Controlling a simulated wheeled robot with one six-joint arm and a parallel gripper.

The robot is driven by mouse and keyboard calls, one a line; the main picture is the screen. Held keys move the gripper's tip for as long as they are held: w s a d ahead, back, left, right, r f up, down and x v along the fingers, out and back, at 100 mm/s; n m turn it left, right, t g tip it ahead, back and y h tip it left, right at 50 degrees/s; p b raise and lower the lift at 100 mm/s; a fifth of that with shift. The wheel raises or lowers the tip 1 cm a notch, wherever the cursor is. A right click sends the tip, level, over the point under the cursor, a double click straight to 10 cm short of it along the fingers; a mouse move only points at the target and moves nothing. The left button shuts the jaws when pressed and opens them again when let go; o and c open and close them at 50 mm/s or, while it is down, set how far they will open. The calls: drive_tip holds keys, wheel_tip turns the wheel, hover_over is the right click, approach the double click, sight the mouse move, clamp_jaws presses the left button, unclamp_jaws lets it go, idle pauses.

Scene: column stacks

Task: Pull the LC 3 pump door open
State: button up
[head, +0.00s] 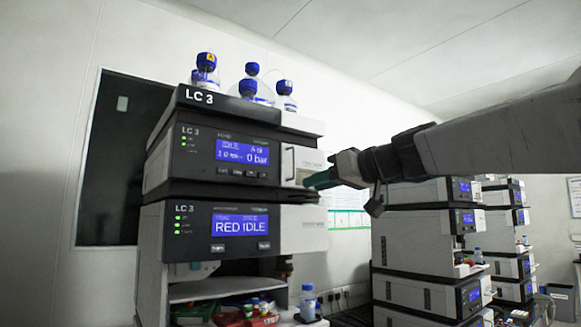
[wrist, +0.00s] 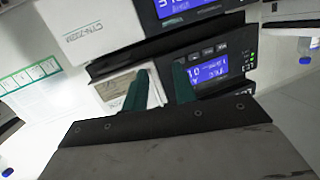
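The LC 3 pump (head: 218,153) is the upper dark-fronted module of the near stack; its blue display reads 0 bar. Its white door (head: 311,158) is at the right of the front and looks closed, with a thin upright handle (head: 288,164) near its left edge. My gripper (head: 320,181) reaches in from the right, with teal fingertips in front of the lower door. In the wrist view the picture is turned over, and my gripper (wrist: 160,76) has its two teal fingers apart, with part of the white door (wrist: 116,90) showing beside them. Contact with the handle cannot be told.
Blue-capped bottles (head: 248,88) stand on top of the stack. A second LC 3 module (head: 220,229) reading RED IDLE sits directly below the pump. A shelf with vials and a bottle (head: 308,301) is lower down. More stacks (head: 425,240) stand behind at the right.

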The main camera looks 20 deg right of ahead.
drive_tip(key=t, duration=0.2)
approach(299, 162)
drive_tip(key=s+a+f, duration=0.1)
drive_tip(key=s+a, duration=0.2)
drive_tip(key=shift+n+y, duration=0.3)
drive_tip(key=x, duration=0.7)
drive_tip(key=shift+a+f, duration=0.1)
drive_tip(key=shift+f, duration=0.05)
clamp_jaws()
